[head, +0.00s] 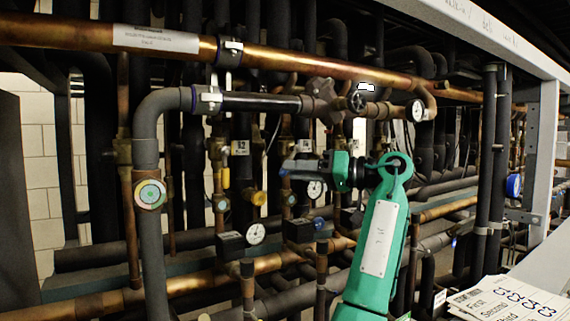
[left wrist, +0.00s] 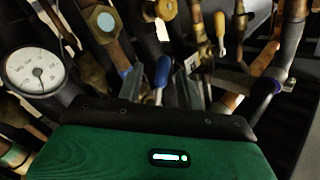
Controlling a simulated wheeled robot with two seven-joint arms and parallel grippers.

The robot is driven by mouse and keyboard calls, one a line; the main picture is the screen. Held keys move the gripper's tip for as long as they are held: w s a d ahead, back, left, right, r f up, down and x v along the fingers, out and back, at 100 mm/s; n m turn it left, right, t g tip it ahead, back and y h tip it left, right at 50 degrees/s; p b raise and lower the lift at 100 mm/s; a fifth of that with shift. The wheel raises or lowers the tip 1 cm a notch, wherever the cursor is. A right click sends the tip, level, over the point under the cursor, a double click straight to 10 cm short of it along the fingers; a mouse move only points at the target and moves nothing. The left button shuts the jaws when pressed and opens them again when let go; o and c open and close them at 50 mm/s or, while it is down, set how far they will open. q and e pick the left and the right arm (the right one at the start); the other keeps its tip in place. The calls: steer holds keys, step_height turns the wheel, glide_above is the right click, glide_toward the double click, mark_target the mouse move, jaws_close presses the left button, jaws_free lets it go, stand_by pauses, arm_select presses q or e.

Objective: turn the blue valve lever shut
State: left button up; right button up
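My left gripper (left wrist: 190,82) is open there, with one grey finger on each side. In the head view my green left arm rises from the bottom right, and my left gripper (head: 296,168) points left into the pipework. My right gripper is not in view.
A yellow handle (left wrist: 220,33) and a white gauge (left wrist: 35,70) are close to the gripper. A copper pipe (head: 270,58) runs across the top, and a thick grey pipe (head: 148,230) stands at left. Printed sheets (head: 510,300) lie at bottom right.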

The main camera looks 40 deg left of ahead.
arm_select(q)
steer(key=shift+p+x, duration=0.3)
steer(key=shift+x, duration=0.9)
steer(key=shift+s+a, duration=0.25)
steer(key=shift+a, duration=0.2)
jaws_close()
